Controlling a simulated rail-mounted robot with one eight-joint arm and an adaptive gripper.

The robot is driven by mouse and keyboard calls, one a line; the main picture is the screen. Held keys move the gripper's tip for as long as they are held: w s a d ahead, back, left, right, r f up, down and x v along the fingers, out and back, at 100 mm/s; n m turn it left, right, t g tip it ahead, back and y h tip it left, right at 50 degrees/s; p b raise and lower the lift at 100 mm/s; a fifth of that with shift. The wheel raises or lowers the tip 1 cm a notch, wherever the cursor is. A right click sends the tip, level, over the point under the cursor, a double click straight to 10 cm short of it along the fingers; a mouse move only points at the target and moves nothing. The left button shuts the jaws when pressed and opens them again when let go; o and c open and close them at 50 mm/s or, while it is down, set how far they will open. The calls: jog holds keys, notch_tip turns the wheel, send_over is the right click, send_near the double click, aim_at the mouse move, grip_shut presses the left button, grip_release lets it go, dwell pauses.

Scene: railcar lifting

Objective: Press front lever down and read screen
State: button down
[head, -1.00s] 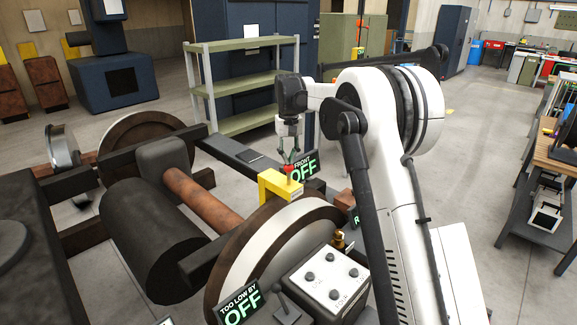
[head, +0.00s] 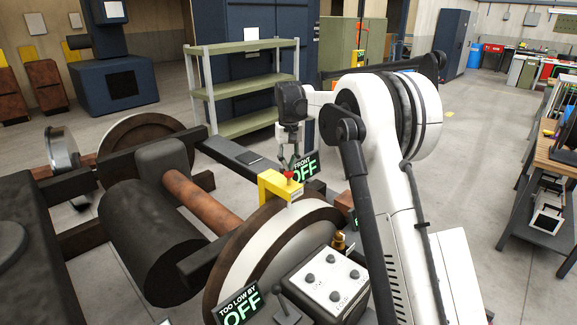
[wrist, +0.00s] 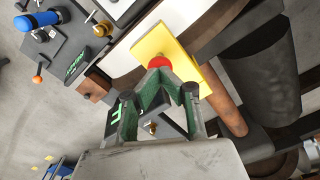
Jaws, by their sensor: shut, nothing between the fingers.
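A yellow bracket (head: 270,186) with a red knob (head: 289,174) sits on the near wheel's rim. My gripper (head: 291,164) is shut and empty, pointing down with its tips right at the red knob. In the wrist view the red knob (wrist: 159,62) shows at the fingertips (wrist: 160,74), over the yellow bracket (wrist: 172,43); contact is hard to tell. The front screen (head: 304,169) stands just behind the bracket and reads "FRONT OFF" in green.
A "TOO LOW BY OFF" screen (head: 239,305) stands at the bottom, beside a control box (head: 328,283) with several knobs. A wheelset axle (head: 203,201) fills the middle. A shelf (head: 245,90) stands behind; open floor lies to the right.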

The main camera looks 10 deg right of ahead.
jog(key=shift+f+b, duration=0.45)
jog(key=shift+f, duration=0.3)
jog(key=shift+r, duration=0.15)
dwell(0.4)
jog(key=shift+r+p, duration=1.65)
jog(key=shift+r, duration=1.75)
